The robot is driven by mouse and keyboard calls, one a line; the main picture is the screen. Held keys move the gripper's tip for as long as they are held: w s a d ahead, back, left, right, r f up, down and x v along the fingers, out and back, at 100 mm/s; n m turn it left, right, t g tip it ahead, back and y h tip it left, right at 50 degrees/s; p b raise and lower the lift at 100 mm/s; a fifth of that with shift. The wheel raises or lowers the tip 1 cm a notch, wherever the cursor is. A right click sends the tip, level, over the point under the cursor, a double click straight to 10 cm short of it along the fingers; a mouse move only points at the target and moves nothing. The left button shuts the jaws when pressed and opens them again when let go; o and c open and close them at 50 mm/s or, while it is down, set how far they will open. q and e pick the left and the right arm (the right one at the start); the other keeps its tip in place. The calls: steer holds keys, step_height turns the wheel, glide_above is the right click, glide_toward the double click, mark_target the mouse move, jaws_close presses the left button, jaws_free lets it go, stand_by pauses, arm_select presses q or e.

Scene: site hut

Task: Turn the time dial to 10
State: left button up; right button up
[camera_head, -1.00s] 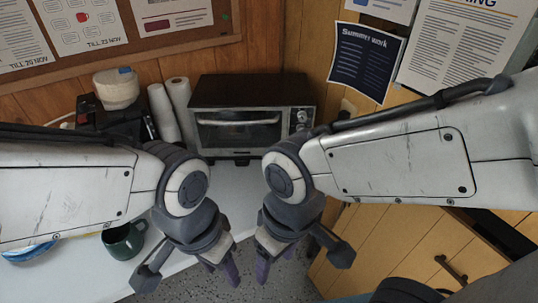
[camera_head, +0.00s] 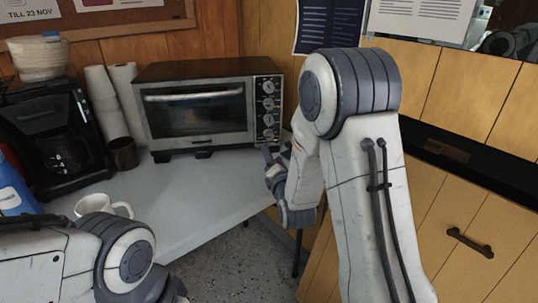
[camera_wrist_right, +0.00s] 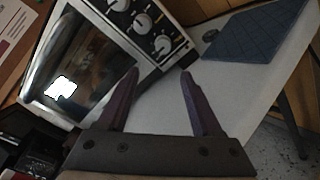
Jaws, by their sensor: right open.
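The toaster oven (camera_head: 197,118) stands on the white counter with its glass door shut. A column of several round knobs runs down its right front panel. The lowest knob (camera_head: 268,135) is closest to my right gripper; I cannot read the labels or tell which knob is the time dial. My right gripper (camera_head: 275,155) is in front of and below the panel. In the right wrist view, its purple fingers (camera_wrist_right: 158,74) are spread and empty, pointing towards the lowest visible knob (camera_wrist_right: 162,43), apart from it. My left arm shows at the lower left, its fingers out of view.
A coffee maker (camera_head: 57,140), paper towel rolls (camera_head: 127,98) and a dark cup (camera_head: 123,153) stand left of the oven. A white mug (camera_head: 103,204) is near the counter's front. A blue mat (camera_wrist_right: 258,38) lies beside the oven. The counter before the oven is clear.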

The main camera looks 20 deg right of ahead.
mark_target(270, 137)
steer(key=shift+d+f+n, duration=0.25)
steer(key=shift+d+n, duration=0.05)
steer(key=shift+d, duration=0.2)
steer(key=shift+w+d+r+t, duration=0.1)
steer(key=shift+w+d+t, duration=0.1)
steer(key=shift+w+t, duration=0.1)
steer(key=w, duration=0.3)
steer(key=w+d, duration=0.1)
steer(key=w, duration=0.5)
steer(key=shift+w+d+r, duration=0.1)
steer(key=shift+w+d, duration=0.1)
steer(key=shift+w, duration=0.2)
jaws_close()
